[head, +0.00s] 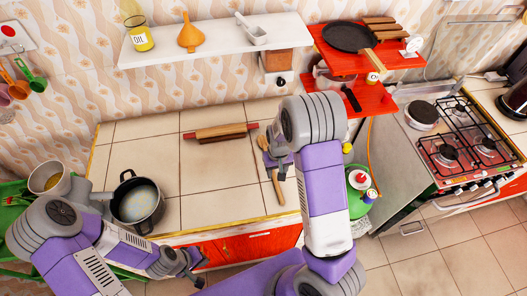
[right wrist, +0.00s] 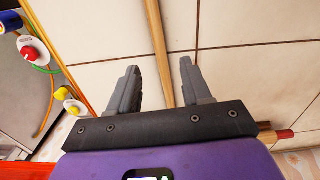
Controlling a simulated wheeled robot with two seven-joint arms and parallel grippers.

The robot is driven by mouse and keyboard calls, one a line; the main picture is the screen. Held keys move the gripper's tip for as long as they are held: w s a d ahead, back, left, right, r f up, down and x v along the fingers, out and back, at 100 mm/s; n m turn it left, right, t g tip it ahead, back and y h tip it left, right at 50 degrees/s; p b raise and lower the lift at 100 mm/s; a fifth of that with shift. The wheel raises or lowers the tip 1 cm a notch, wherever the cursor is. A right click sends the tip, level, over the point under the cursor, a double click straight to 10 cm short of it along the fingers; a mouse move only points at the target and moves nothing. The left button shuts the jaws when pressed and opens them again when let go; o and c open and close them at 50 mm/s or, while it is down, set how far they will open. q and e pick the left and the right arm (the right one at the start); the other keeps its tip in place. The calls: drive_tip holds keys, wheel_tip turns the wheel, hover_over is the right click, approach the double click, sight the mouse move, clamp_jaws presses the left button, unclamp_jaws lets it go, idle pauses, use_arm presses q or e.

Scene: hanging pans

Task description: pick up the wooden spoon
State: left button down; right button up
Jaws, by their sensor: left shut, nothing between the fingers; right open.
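The wooden spoon (head: 278,190) lies on the tiled counter, partly hidden by my right gripper in the head view. In the right wrist view, its long pale stick (right wrist: 160,45) runs between the two fingers, with a gap on both sides. My right gripper (head: 276,164) is open and low over the spoon; its fingers also show in the right wrist view (right wrist: 158,80). I cannot tell how far above the counter they are. My left gripper (head: 190,268) is shut and empty, in front of the counter's front edge.
A rolling pin (head: 220,132) lies behind and left of the spoon. A pot (head: 137,201) stands at the counter's left. A white shelf (head: 215,41) hangs above. The middle counter is clear.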

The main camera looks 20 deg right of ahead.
sight(276, 183)
drive_tip(key=shift+s+f, duration=0.2)
drive_tip(key=shift+f, duration=0.3)
wheel_tip(276, 183, down, 6)
drive_tip(key=shift+s+f, duration=0.1)
drive_tip(key=shift+c, duration=0.2)
clamp_jaws()
